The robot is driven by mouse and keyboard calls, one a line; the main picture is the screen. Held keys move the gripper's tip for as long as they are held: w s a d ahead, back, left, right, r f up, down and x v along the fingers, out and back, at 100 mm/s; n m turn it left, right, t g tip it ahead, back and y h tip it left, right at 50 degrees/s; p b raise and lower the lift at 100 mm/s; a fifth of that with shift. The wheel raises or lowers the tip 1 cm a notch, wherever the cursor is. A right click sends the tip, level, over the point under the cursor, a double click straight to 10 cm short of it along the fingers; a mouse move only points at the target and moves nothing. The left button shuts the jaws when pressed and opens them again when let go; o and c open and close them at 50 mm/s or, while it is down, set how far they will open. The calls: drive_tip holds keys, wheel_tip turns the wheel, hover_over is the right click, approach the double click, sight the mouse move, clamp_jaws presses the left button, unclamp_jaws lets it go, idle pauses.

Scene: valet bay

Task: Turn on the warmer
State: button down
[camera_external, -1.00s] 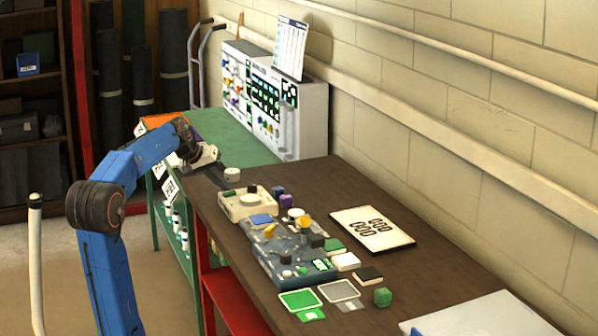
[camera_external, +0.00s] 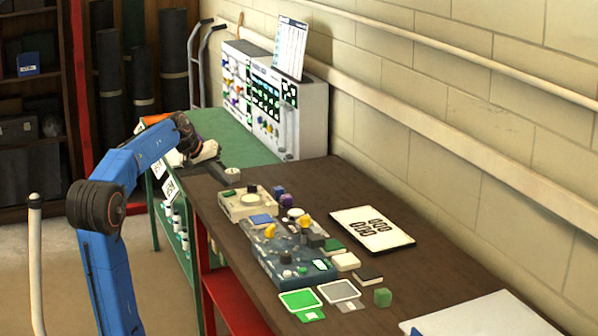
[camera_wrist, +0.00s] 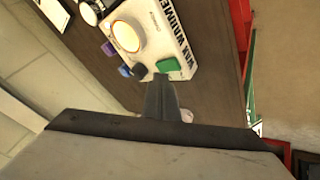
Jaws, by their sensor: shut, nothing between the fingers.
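The warmer (camera_wrist: 150,35) is a cream box lettered "WAX WARMER" in the wrist view. It has a round white top with a glowing orange ring (camera_wrist: 127,36) and a green switch (camera_wrist: 168,65) at its near corner. In the external view the warmer (camera_external: 247,205) stands at the far left part of the brown bench. My gripper (camera_wrist: 160,80) is shut and empty, its fingertips right beside the green switch; I cannot tell whether they touch. In the external view my gripper (camera_external: 230,174) is just beyond the warmer.
Small blue and purple blocks (camera_wrist: 108,48) stand close beside the warmer. A grey-blue tray (camera_external: 285,258) with several small items lies nearer on the bench (camera_external: 440,255). A white card (camera_external: 372,229) lies to the right, and a wall runs behind.

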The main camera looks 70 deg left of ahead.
sight(225, 194)
drive_tip(key=r, duration=0.4)
drive_tip(key=shift+w+r, duration=0.3)
drive_tip(key=shift+r, duration=0.1)
drive_tip(key=shift+d, duration=0.1)
drive_tip(key=s+d+f+m, duration=0.2)
drive_tip(key=s+d+f, duration=0.1)
drive_tip(key=d, duration=0.5)
drive_tip(key=s+d+f+m+g, duration=0.1)
drive_tip(key=s+d+f+m, duration=0.15)
drive_tip(key=d, duration=0.65)
drive_tip(key=s+d+f+m, duration=0.3)
drive_tip(key=d, duration=0.5)
drive_tip(key=s+d+f+m, duration=0.1)
drive_tip(key=s+d+f, duration=0.2)
drive_tip(key=d+f, duration=0.2)
drive_tip(key=s+d+f+m+g+h, duration=0.1)
drive_tip(key=s+d+f, duration=0.3)
drive_tip(key=f, duration=0.5)
drive_tip(key=s+d+f+m, duration=0.1)
drive_tip(key=s+d+f, duration=0.3)
drive_tip(key=d+f, duration=0.2)
drive_tip(key=shift+s+d+f+m+g+h, duration=0.2)
drive_tip(key=shift+f+m+g+h, duration=0.15)
drive_tip(key=shift+f+g+h, duration=0.1)
drive_tip(key=shift+r, duration=0.1)
